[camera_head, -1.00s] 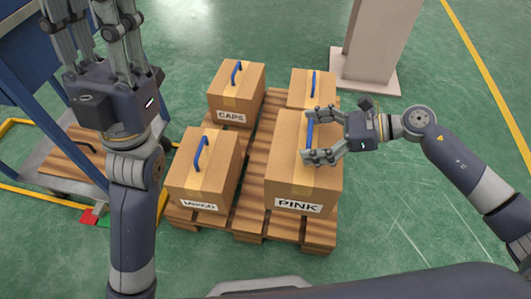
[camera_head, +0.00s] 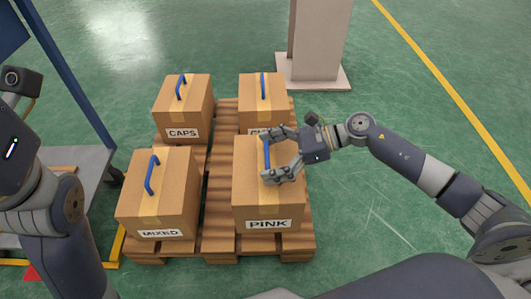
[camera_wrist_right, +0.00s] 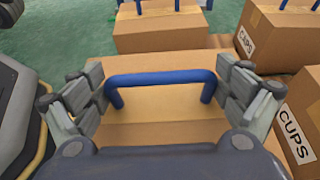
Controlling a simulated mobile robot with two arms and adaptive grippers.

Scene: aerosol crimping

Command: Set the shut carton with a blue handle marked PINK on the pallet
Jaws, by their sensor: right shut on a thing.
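The shut carton marked PINK (camera_head: 268,203) sits upright at the near right corner of the wooden pallet (camera_head: 221,205). Its underside is hidden, so I cannot tell whether it bears fully on the slats. My right gripper (camera_head: 274,161) is shut on its blue handle (camera_head: 266,150), reaching in from the right above the lid. The right wrist view shows the blue handle (camera_wrist_right: 162,78) between the fingers (camera_wrist_right: 160,95). Only the housing of my left gripper shows at the left edge of the head view; its fingers are out of frame.
A carton marked MIXED (camera_head: 160,205) stands left of PINK. A CAPS carton (camera_head: 183,110) and another carton (camera_head: 262,97), its label partly hidden, stand behind. A pale column (camera_head: 318,45) is beyond the pallet. Green floor is clear at the right.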

